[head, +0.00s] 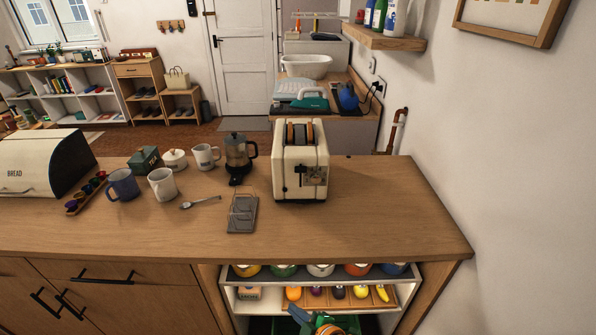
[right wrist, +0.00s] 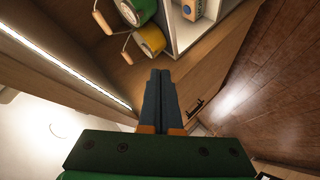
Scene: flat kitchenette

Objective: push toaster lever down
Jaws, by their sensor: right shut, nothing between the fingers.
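The cream toaster (head: 291,183) stands upright on the wooden counter, right of its middle, with brown bread slices (head: 310,133) showing in its top slots. A small dark lever (head: 299,169) seems to show on its near face beside a panel; its exact height is hard to tell. My right gripper (head: 298,314) is low at the bottom of the head view, in front of the open shelf below the counter, well apart from the toaster. In the right wrist view its fingers (right wrist: 159,75) are together and empty. My left gripper is out of view.
A grey rack-like item (head: 242,214) lies left of the toaster, with a coffee press (head: 238,152) behind it. Mugs, a spoon and a bread box (head: 40,165) are further left. The counter (head: 350,225) is clear before and right of the toaster. Shelves (head: 405,290) hold pots below.

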